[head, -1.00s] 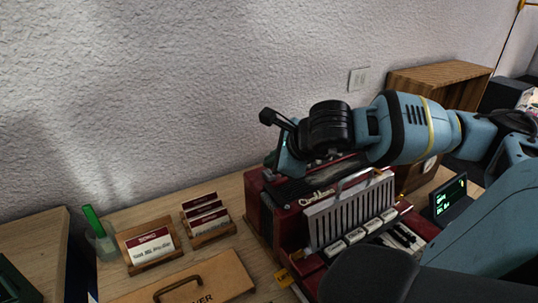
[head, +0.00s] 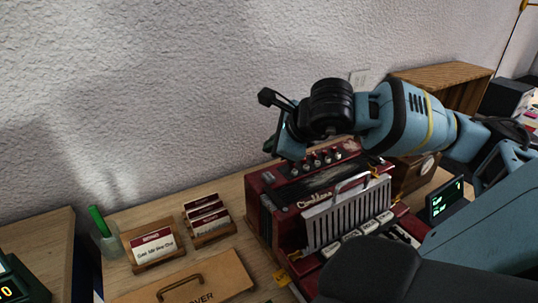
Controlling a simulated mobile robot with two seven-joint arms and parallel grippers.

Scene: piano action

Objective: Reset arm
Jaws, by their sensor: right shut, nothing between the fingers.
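My right arm comes in from the right in the head view. Its gripper (head: 272,146) hangs just above and behind the left end of a red and black piano-action unit (head: 290,190), with the fingers partly hidden by the wrist. It is shut and holds nothing. The red unit has a row of small knobs on top, a grey slatted panel (head: 348,215) and white keys (head: 366,230) in front. My left gripper is not in view.
A wooden board with a handle (head: 190,283) lies in front. A small screen (head: 446,198) and wooden box (head: 440,85) are at right. A textured wall stands behind.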

